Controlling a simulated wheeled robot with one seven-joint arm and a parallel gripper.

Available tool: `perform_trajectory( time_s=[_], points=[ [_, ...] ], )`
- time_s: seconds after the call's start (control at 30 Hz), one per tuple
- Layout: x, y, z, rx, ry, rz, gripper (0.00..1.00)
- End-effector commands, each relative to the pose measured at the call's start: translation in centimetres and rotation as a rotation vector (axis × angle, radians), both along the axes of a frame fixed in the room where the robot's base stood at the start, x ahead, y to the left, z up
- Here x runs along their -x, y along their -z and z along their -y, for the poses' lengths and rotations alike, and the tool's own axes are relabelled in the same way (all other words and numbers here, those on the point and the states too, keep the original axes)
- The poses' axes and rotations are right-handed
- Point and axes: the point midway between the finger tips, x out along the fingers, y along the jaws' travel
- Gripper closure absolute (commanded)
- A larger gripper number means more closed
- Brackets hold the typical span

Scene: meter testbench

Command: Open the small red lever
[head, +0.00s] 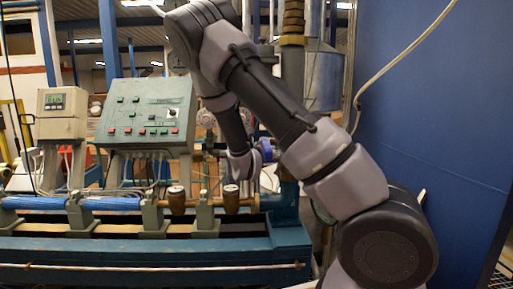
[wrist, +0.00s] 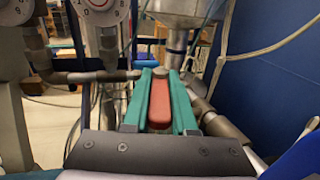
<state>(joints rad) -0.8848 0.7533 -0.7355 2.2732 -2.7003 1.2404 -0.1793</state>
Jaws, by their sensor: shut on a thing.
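The small red lever (wrist: 159,104) shows in the wrist view as a flat, rounded red bar pointing toward the camera. The teal fingers of my gripper (wrist: 161,78) lie along its left and right sides, shut on it. The lever's far end meets a grey metal knob or pivot on the pipework. In the head view my arm reaches to the back of the bench, and the lever and fingertips cannot be made out there.
A pipe (wrist: 95,76) runs left of the lever below two round meter dials (wrist: 100,8). A large metal cylinder (wrist: 188,12) stands behind. A blue wall (head: 440,120) bounds the right. A green control panel (head: 146,115) stands left on the bench.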

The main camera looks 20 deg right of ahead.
Motion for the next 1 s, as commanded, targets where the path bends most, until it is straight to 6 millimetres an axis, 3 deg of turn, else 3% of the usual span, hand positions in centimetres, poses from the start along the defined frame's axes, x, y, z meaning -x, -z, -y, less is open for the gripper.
perform_trajectory(
  time_s=[0.17, 0.2, 0.27, 0.3, 0.67, 1.0],
  points=[
    [0.1, 0.1, 0.0, 0.001, 0.001, -0.002, 1.00],
    [0.1, 0.1, 0.0, 0.001, 0.001, -0.002, 0.71],
    [0.1, 0.1, 0.0, 0.001, 0.001, -0.002, 0.48],
    [0.1, 0.1, 0.0, 0.000, 0.001, -0.001, 0.45],
    [0.4, 0.0, -0.3, 0.000, 0.000, -0.001, 0.45],
    [5.8, 0.0, -3.1, 0.000, -0.003, -0.001, 0.45]
  ],
)
